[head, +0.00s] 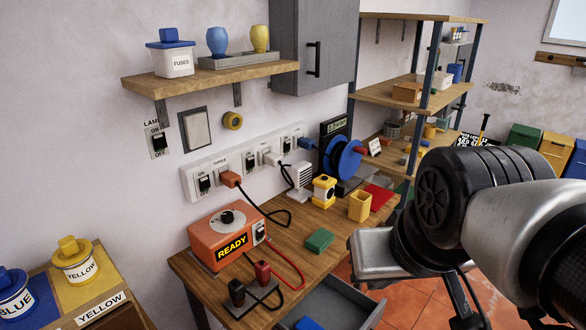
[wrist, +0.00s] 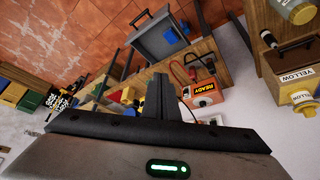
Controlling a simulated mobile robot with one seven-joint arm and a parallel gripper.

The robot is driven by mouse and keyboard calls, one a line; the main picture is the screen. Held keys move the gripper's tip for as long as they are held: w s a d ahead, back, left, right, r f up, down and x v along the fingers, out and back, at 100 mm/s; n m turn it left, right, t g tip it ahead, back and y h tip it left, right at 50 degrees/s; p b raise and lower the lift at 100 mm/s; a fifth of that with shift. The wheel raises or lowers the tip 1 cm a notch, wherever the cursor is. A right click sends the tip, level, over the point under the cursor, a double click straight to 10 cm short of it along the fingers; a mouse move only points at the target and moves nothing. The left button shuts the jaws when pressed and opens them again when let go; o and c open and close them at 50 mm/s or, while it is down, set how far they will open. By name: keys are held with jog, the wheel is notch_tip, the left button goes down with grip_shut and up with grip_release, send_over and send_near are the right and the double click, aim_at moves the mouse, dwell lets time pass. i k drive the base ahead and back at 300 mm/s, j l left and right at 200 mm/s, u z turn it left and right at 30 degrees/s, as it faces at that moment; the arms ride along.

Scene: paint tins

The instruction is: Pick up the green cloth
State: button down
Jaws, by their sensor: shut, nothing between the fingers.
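A small green cloth (head: 319,240), folded into a flat block, lies on the wooden workbench (head: 222,290), right of the orange READY box. My gripper shows in the wrist view (wrist: 158,97) with its dark fingers together and nothing between them. In the head view my arm comes in from the right, and the hand is beside the bench's right edge, apart from the cloth. I cannot make out the cloth in the wrist view; the fingers cover part of the bench there.
The orange READY box (head: 226,240) with cables stands left of the cloth. A yellow open container (head: 360,206), yellow-black tin (head: 323,191) and blue reel (head: 343,158) stand behind it. An open grey drawer (head: 345,300) with a blue item (head: 308,323) juts out below the bench front.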

aim_at(320, 240)
jog(key=i+l+z, duration=0.2)
jog(key=l+z, duration=0.2)
jog(key=l, duration=0.25)
jog(key=i+l+z, duration=0.75)
jog(key=i+u, duration=0.4)
jog(key=i+l+u, duration=0.2)
jog(key=i+u, duration=0.2)
jog(key=i+l+u, duration=0.25)
jog(key=u, duration=0.15)
jog(key=i+u, duration=0.15)
jog(key=u, duration=0.25)
jog(key=i+l+u, duration=0.1)
jog(key=u, duration=0.35)
jog(key=i+l+u, duration=0.1)
jog(key=u, duration=0.3)
jog(key=i+l+u, duration=0.1)
jog(key=u, duration=0.3)
jog(key=i+l+u, duration=0.15)
jog(key=u, duration=0.3)
jog(key=i+l+u, duration=0.15)
jog(key=l+u, duration=0.25)
jog(key=i+l+u, duration=0.1)
jog(key=u, duration=0.35)
